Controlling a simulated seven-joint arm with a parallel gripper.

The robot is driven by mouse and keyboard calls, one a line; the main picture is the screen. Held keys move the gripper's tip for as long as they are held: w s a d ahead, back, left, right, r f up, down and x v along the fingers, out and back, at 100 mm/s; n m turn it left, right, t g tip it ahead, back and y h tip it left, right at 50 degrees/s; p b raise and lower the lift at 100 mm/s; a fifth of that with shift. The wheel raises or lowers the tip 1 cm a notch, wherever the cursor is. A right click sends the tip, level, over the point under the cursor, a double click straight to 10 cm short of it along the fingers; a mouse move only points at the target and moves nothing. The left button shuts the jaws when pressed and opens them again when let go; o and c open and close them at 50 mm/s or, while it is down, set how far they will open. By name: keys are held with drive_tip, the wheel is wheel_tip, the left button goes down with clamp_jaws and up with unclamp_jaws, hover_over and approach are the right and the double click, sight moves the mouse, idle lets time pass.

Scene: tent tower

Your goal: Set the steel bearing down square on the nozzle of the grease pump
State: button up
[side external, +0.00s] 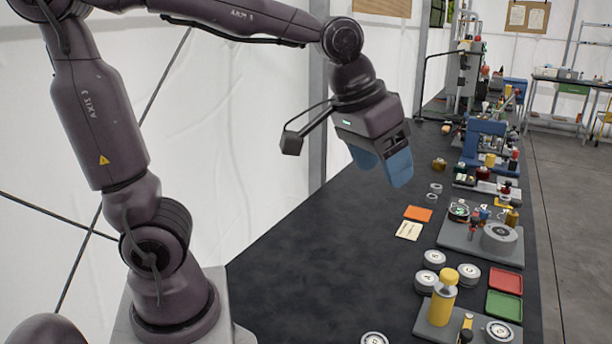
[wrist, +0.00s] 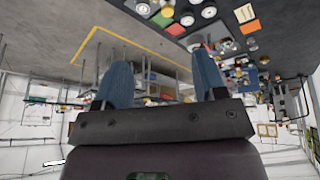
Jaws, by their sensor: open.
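My gripper (side external: 384,172) is raised above the far-left part of the dark bench, its blue fingers apart with nothing between them. It also shows in the wrist view (wrist: 161,58). A yellow upright body with a rounded yellow top (side external: 443,294) stands on a grey plate near the front right; it may be the grease pump, and I cannot make out a nozzle. Several round, pale metal-rimmed pieces lie around it, one (side external: 426,282) just left of it and another (side external: 434,258) behind. I cannot tell which piece is the steel bearing. My gripper is well apart from all of these.
Red (side external: 506,281) and green (side external: 504,306) trays lie at the right edge. A grey plate with a thick ring (side external: 499,236) sits behind them. An orange card (side external: 418,213) and a cream card (side external: 409,231) lie mid-bench. A blue machine (side external: 484,140) stands farther back. The bench's left part is clear.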

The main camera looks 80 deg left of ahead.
drive_tip(key=s+a+f+m+t, duration=0.1)
drive_tip(key=s+m, duration=0.1)
drive_tip(key=s, duration=0.8)
drive_tip(key=shift+s+f, duration=0.2)
drive_tip(key=shift+f, duration=0.1)
idle(0.5)
